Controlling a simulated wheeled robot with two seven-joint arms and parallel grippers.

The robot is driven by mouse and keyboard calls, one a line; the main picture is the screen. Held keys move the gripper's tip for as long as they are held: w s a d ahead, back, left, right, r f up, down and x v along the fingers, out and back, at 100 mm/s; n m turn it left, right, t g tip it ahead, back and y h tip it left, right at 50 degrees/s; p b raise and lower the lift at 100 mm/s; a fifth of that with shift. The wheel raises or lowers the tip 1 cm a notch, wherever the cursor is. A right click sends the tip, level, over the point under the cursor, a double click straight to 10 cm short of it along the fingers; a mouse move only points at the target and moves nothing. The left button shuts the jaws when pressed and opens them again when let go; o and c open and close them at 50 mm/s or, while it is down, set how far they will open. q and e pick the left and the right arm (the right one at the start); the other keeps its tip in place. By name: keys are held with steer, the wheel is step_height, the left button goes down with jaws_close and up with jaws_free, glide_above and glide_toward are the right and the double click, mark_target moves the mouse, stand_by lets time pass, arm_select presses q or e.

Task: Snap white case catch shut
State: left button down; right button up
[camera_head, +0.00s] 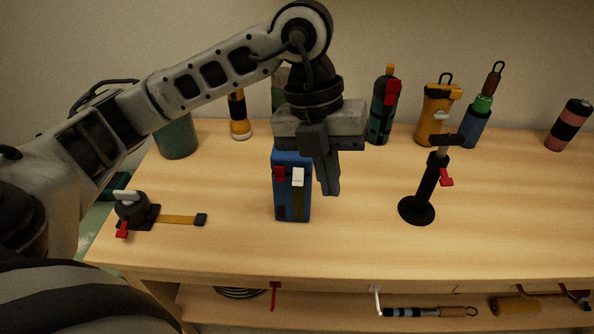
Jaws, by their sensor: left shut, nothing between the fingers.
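A blue upright case (291,212) stands on the wooden table, with an olive strip down its front. A white catch (298,177) sits high on its front, just right of a red catch (280,173). I cannot tell whether the white catch is fully closed. My left gripper (329,188) points down with its fingers together and empty, just right of the white catch by the case's right edge. Its body hides the top of the case. Whether the fingers touch the case is unclear. My right gripper is not in view.
A black stand (417,209) with a red lever is to the right. A black clamp with a yellow strap (176,219) lies left. Several bottles and canisters, including a yellow one (434,119), line the back. A lower shelf holds tools. The front right tabletop is clear.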

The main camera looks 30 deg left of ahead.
arm_select(q)
steer(key=w+a+r+n+t+y, duration=0.1)
steer(key=w+a+r+n+y, duration=0.1)
steer(key=a, duration=0.5)
steer(key=shift+a+r+n+t+y, duration=0.15)
steer(key=shift+r+n+t+y, duration=0.2)
steer(key=shift+r+y, duration=0.5)
steer(key=shift+f, duration=0.2)
glide_above(297, 184)
steer(key=s+d, duration=0.2)
steer(key=s, duration=0.1)
step_height(297, 184, down, 10)
steer(key=w+a+f, duration=0.1)
steer(key=w+f, duration=0.1)
steer(key=shift+w+a+f, duration=0.15)
steer(key=shift+w+a, duration=0.15)
steer(key=shift+a, duration=0.05)
steer(key=shift+f, duration=0.1)
